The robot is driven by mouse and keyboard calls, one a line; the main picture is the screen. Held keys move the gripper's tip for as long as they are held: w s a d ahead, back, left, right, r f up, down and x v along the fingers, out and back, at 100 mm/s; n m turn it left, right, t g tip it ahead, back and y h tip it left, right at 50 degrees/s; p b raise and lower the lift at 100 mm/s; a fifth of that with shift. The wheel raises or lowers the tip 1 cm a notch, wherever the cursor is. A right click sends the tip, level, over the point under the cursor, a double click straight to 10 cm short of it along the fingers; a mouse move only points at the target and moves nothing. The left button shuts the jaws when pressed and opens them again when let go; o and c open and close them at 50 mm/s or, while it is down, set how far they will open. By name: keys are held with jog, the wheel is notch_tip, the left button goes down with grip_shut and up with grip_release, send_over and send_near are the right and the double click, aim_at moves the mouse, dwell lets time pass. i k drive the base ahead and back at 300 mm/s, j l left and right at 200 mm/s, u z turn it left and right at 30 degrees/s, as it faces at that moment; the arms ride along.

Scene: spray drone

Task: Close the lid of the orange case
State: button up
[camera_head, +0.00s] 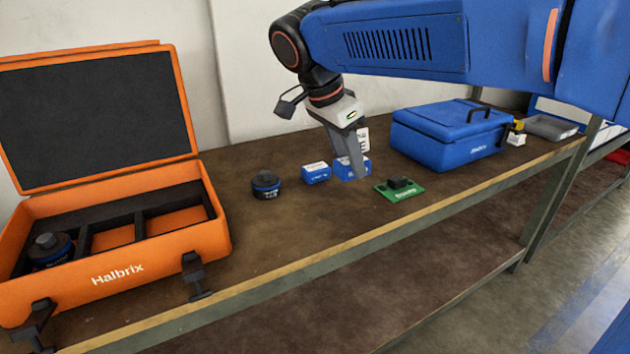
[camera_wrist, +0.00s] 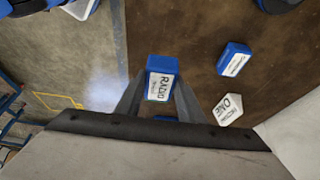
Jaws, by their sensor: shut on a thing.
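The orange case (camera_head: 120,272) stands at the left of the bench in the head view. Its lid (camera_head: 185,110) is open and stands up at the back, with a dark inner face. Inside are black dividers, and a dark round motor-like part (camera_head: 52,247) sits in the left compartment. Middle and right compartments look empty. Two dark latches (camera_head: 194,277) hang open at the front. My gripper (camera_head: 352,170) is to the right of the case, well apart from it. It is shut on a small blue and white box (camera_wrist: 161,80) labelled RADIO.
A dark round part (camera_head: 266,185), a second blue box (camera_head: 316,173) and a green board (camera_head: 399,190) lie on the bench. A white box (camera_wrist: 229,110) stands behind my gripper. A blue case (camera_head: 447,135) and a grey tray (camera_head: 550,127) are further right.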

aim_at(116, 243)
jog(key=j+u, duration=0.3)
jog(key=j, duration=0.35)
jog(key=j+u, duration=0.3)
jog(key=j, duration=0.4)
jog(key=k, duration=0.05)
